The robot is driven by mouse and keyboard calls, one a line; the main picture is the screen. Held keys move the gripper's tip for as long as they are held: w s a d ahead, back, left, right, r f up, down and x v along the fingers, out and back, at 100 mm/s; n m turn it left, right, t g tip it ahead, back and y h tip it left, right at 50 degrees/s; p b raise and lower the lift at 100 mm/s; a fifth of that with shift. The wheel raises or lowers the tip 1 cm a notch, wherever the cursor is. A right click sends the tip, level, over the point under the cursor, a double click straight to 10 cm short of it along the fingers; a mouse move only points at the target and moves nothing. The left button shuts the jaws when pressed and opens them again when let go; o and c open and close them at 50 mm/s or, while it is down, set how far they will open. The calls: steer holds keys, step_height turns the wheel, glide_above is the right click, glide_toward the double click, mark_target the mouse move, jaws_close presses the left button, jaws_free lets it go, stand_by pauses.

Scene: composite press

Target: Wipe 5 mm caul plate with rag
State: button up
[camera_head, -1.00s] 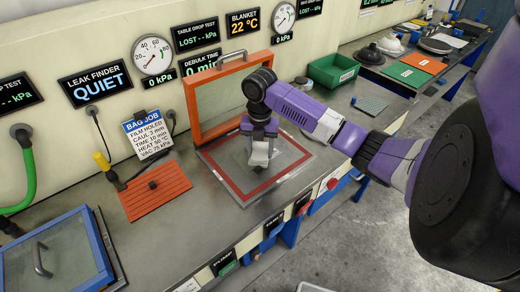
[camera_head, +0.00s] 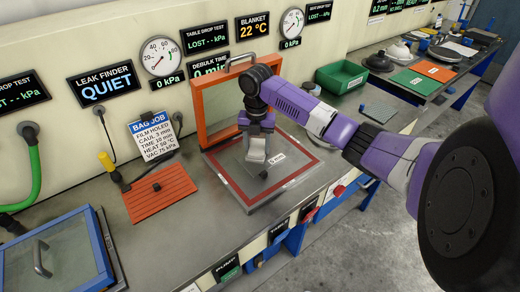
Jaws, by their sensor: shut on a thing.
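The caul plate (camera_head: 290,160) is a flat grey sheet inside a red square border on the bench, with a small white label at its upper part. Its thickness cannot be read. My gripper (camera_head: 256,158) points down over the left-middle of the plate. It is shut on a small grey thing (camera_head: 255,169), which looks like the rag, low at the plate. Whether it touches the surface cannot be told. The gripper hides part of the plate.
An orange raised frame (camera_head: 200,115) stands behind the plate. An orange ribbed mat (camera_head: 160,197) and yellow-handled tool (camera_head: 108,163) lie left. A blue-framed lid (camera_head: 55,262) is front left. A green bin (camera_head: 341,77) stands right. Bare bench lies between mat and plate.

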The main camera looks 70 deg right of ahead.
mark_target(266, 163)
steer(key=shift+w+d+f+b, duration=0.1)
steer(key=shift+w+d+b, duration=0.2)
steer(key=shift+w, duration=0.2)
steer(key=shift+w+d+f+b, duration=0.1)
steer(key=shift+w+d+b, duration=0.2)
steer(key=shift+w, duration=0.2)
steer(key=shift+w+r+p, duration=0.1)
steer(key=shift+r+p, duration=0.2)
steer(key=shift+p, duration=0.05)
steer(key=shift+s+a+p, duration=0.3)
steer(key=shift+s+p, duration=0.1)
steer(key=shift+s, duration=0.1)
steer(key=shift+s+a+p, duration=0.25)
steer(key=shift+s+p, duration=0.15)
steer(key=shift+s, duration=0.1)
steer(key=shift+s+a+f+p, duration=0.15)
steer(key=shift+s+a+p, duration=0.25)
steer(key=shift+s, duration=0.25)
steer(key=shift+s+a+f+p, duration=0.1)
steer(key=shift+s+a+p, duration=0.15)
steer(key=shift+s+a, duration=0.3)
steer(key=shift+s+a+p, duration=0.3)
steer(key=shift+s, duration=0.25)
steer(key=shift+s+a+p, duration=0.25)
steer(key=shift+s, duration=0.3)
step_height(266, 163, up, 7)
steer(key=p, duration=0.5)
steer(key=shift+r, duration=0.15)
steer(key=shift+d, duration=0.1)
